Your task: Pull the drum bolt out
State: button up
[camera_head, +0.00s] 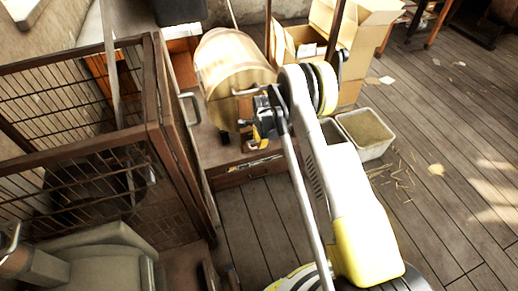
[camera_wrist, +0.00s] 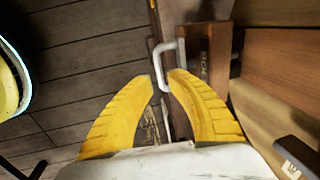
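The wooden drum (camera_head: 225,70) lies on a low bench, with a wooden block on its near face. In the head view my gripper (camera_head: 258,128) is at the drum's near face, and my arm hides the handle there.
A rusty barred cage (camera_head: 80,145) stands left of the bench. A pale bin (camera_head: 368,132) and open cardboard boxes (camera_head: 362,25) stand right of the drum. Bare plank floor (camera_head: 455,190) lies farther right, with scattered scraps.

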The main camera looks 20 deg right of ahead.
jog(key=shift+w+f+b, duration=0.15)
jog(key=shift+f+b, duration=0.1)
jog(key=shift+f, duration=0.65)
jog(key=shift+w+f+b, duration=0.15)
jog(key=shift+f+b, duration=0.1)
jog(key=shift+f, duration=0.6)
grip_shut()
jog(key=s, duration=0.3)
jog(key=shift+s+d, duration=0.1)
jog(key=shift+s, duration=0.15)
jog(key=shift+c, duration=1.4)
grip_release()
jog(key=shift+s, duration=0.2)
jog(key=shift+o, duration=1.4)
jog(key=shift+w, duration=0.1)
